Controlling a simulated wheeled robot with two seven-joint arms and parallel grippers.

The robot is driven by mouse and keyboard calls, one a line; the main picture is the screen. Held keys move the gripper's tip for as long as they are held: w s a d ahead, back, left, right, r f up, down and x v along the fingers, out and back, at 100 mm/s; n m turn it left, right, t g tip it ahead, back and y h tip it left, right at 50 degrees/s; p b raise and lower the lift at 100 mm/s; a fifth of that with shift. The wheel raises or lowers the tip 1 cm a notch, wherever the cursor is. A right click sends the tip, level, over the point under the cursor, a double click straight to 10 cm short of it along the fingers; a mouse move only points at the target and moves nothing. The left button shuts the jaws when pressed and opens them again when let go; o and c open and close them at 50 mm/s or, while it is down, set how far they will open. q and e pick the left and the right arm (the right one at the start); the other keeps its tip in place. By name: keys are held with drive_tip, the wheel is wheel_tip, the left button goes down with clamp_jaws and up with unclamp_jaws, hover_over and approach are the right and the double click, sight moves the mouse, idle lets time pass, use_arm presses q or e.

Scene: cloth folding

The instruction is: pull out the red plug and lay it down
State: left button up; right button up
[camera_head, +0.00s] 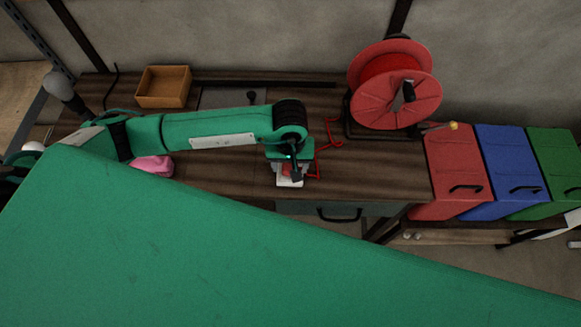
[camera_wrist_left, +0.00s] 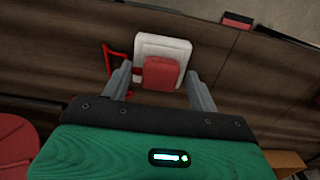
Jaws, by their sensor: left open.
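The red plug (camera_wrist_left: 160,74) sits in a white socket plate (camera_wrist_left: 150,43) on the wooden workbench. In the head view the plug (camera_head: 287,170) and the plate (camera_head: 289,183) show only in part beneath my left gripper (camera_head: 290,177). In the left wrist view my left gripper (camera_wrist_left: 157,78) is open, with one finger on each side of the plug and a gap visible beside it. I cannot tell the fingers' height over the plate. A red cord (camera_head: 331,145) lies on the bench beside the socket. My right gripper is not seen.
A red cable reel (camera_head: 366,70) stands at the back right of the bench. A wooden box (camera_head: 164,88) and a pink cloth-like item (camera_head: 153,166) lie left. Red (camera_head: 455,160), blue (camera_head: 507,155) and green (camera_head: 553,150) bins stand right. The bench right of the socket is mostly clear.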

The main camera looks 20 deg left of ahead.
sight(290, 166)
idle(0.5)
use_arm(q)
drive_tip(key=shift+b, duration=0.5)
drive_tip(key=shift+c, duration=0.2)
drive_tip(key=c, duration=1.3)
drive_tip(key=shift+o, duration=0.2)
drive_tip(key=shift+r+p, duration=1.25)
drive_tip(key=shift+r, duration=1.8)
